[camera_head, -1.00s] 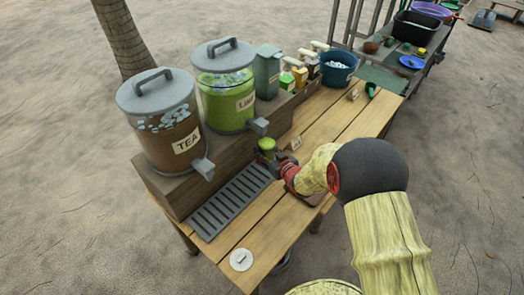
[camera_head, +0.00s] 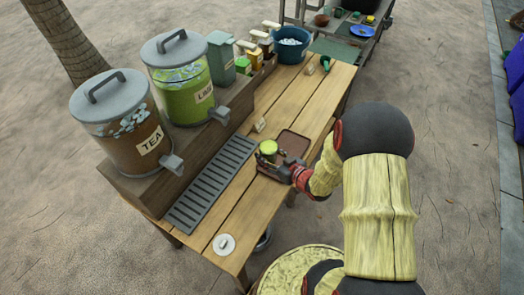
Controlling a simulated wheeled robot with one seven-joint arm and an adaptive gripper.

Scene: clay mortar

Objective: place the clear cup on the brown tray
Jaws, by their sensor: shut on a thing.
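My gripper (camera_head: 275,163) is shut on the clear cup (camera_head: 268,150), which looks full of green liquid. The cup appears upright, at the left end of the brown tray (camera_head: 293,143). The tray lies on the wooden table near its right edge, and my gripper and arm cover its near part. I cannot tell whether the cup's base touches the tray or hangs just above it.
A tea dispenser (camera_head: 121,127) and a lime dispenser (camera_head: 185,82) stand on a raised wooden shelf at the left. A grey drip grate (camera_head: 211,183) lies in front of them. A small card (camera_head: 260,125) stands just beyond the cup. A blue ice bucket (camera_head: 291,45) is at the far end.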

